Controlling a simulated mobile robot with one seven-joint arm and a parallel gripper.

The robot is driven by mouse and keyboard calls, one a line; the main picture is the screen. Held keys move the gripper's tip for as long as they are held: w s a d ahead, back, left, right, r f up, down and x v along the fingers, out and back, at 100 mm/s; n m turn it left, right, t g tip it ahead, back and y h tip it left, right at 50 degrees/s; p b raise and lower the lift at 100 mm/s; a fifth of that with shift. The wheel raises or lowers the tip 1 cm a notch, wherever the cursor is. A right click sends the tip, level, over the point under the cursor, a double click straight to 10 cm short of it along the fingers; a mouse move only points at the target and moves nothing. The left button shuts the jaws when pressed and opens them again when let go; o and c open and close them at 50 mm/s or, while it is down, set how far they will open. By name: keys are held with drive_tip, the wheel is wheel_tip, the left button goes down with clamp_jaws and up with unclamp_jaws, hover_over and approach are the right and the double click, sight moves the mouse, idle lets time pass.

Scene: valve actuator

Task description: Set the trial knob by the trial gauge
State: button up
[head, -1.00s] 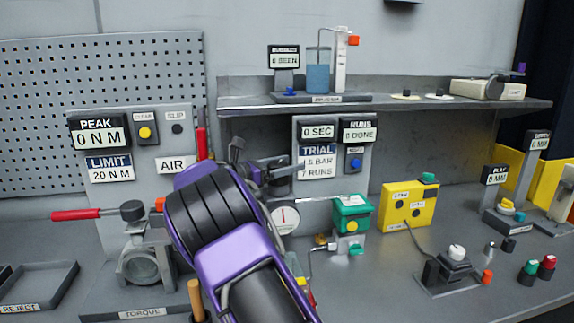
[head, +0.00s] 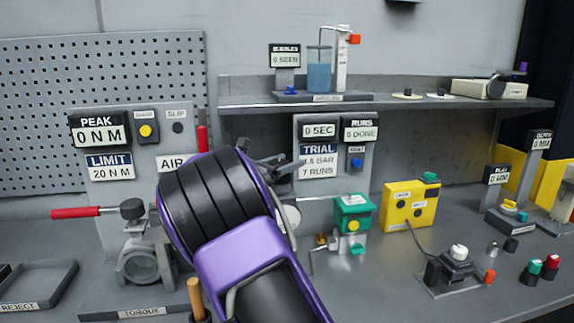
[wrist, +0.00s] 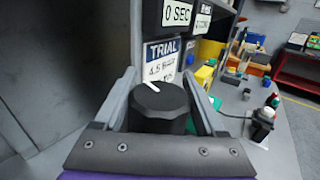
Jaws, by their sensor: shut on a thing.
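The trial knob (wrist: 160,108) is black and round, with a white mark pointing to the upper left in the wrist view. My gripper (wrist: 161,98) has its grey fingers on either side of the knob and is shut on it. In the head view my gripper (head: 283,166) is partly hidden behind my purple and black wrist, and the knob cannot be made out. The trial gauge (head: 291,214) is a white dial, mostly covered by my arm, so its needle cannot be read. The trial sign (head: 318,162) reads 7 RUNS, and 4.5 BAR in the wrist view (wrist: 161,64).
A green-topped valve box (head: 352,212) and a yellow box (head: 409,206) stand right of my wrist. The torque stand with its red-handled lever (head: 76,213) is to the left. The shelf (head: 450,108) overhangs behind. A wooden handle (head: 196,296) stands close by my arm.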

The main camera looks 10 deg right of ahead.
drive_tip(key=o, duration=1.3)
drive_tip(key=v, duration=1.7)
drive_tip(key=shift+s+a, duration=0.1)
drive_tip(key=shift+a, duration=0.1)
